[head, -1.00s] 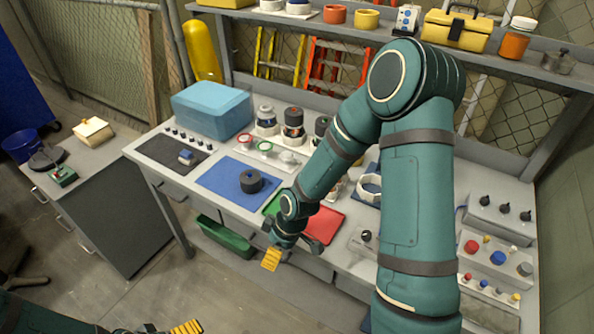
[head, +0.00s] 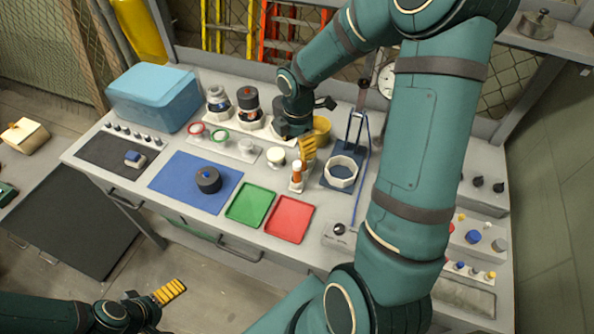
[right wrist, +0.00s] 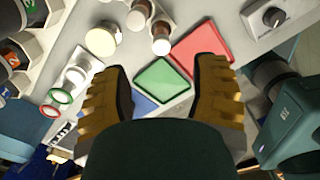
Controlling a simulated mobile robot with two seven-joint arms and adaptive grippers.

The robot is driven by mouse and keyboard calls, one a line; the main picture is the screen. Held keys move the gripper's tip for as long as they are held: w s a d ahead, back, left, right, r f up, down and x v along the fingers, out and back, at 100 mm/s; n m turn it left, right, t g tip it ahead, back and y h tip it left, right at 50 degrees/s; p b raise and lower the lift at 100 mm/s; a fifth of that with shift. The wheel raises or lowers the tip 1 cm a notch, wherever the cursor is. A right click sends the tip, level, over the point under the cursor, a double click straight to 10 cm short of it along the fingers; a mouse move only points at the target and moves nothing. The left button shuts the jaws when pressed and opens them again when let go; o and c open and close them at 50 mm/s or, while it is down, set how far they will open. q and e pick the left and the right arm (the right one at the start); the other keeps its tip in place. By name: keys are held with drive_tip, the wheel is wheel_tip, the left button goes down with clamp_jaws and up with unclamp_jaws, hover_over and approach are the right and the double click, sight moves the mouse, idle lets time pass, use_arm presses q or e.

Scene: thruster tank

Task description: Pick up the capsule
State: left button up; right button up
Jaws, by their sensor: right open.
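No single thing is clearly marked as the capsule. Dark banded canisters stand in pale octagonal holders at the back of the bench, among them a left one (head: 218,100) and a middle one (head: 247,102); a third is partly hidden behind my right arm. A small orange-and-white cylinder (head: 296,172) stands upright nearer the front. My right gripper (head: 316,128) is above the back of the bench, right of the canisters. In the right wrist view its yellow-padded fingers (right wrist: 162,88) are wide apart with nothing between them. My left gripper (head: 158,296) hangs low, in front of the bench.
A blue mat (head: 170,182) holds a dark round piece (head: 208,179). Green (head: 250,204) and red (head: 289,218) trays lie empty at the front. A white ring (head: 341,172) sits on a dark blue stand. A blue box (head: 153,98) fills the back left.

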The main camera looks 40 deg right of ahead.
sight(297, 173)
wheel_tip(297, 173, down, 6)
drive_tip(key=shift+f+b, duration=0.1)
drive_tip(key=shift+b, duration=0.25)
drive_tip(key=shift+a+f+b, duration=0.15)
drive_tip(key=shift+f+b, duration=0.3)
drive_tip(key=shift+f, duration=2.35)
clamp_jaws()
